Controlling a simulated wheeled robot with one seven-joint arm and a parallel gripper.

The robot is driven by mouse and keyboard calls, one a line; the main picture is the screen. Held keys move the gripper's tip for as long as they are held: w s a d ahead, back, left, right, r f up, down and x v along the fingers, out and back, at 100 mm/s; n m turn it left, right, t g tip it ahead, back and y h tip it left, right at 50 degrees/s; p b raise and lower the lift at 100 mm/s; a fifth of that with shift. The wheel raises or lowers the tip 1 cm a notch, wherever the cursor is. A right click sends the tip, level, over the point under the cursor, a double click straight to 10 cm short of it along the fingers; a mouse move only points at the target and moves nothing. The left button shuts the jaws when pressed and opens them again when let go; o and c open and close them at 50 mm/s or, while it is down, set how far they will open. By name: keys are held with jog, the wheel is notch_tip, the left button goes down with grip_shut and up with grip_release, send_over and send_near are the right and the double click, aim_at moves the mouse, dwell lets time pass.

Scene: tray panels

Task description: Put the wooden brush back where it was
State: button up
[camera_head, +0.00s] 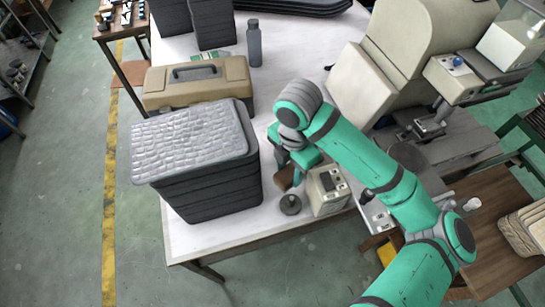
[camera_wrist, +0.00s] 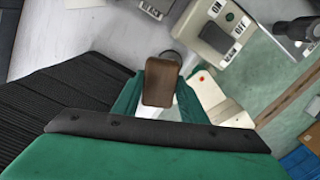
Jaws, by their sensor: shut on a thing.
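The brown wooden brush (camera_wrist: 161,84) is between the fingers of my gripper (camera_wrist: 158,95) in the wrist view. My gripper is shut on it. In the head view my gripper (camera_head: 291,172) is low over the white table, between the stack of dark trays and a small beige switch box. Only a small brown part of the brush (camera_head: 284,180) shows there, and the rest is hidden by my gripper. I cannot tell whether the brush touches the table.
The dark tray stack (camera_head: 215,190) is close on the left. The beige switch box (camera_head: 328,188) is close on the right, with a small grey round object (camera_head: 290,204) in front. A tan toolbox (camera_head: 197,84) and grey bottle (camera_head: 254,45) stand behind. Bare white table (camera_head: 290,65) lies beyond.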

jog(key=w+a+f, duration=0.1)
jog(key=w+f, duration=0.2)
jog(key=w+a+f, duration=0.2)
jog(key=w+f, duration=0.1)
jog(key=w, duration=0.1)
jog(key=w+a+f, duration=0.1)
jog(key=w+f, duration=0.2)
jog(key=w, duration=0.1)
jog(key=shift+w+a+f, duration=0.1)
jog(key=shift+w+a, duration=0.05)
jog(key=shift+w, duration=0.05)
jog(key=shift+f, duration=1.6)
jog(key=o, duration=1.2)
jog(key=shift+f, duration=0.15)
notch_tip(320, 180, up, 12)
jog(key=shift+r, duration=0.2)
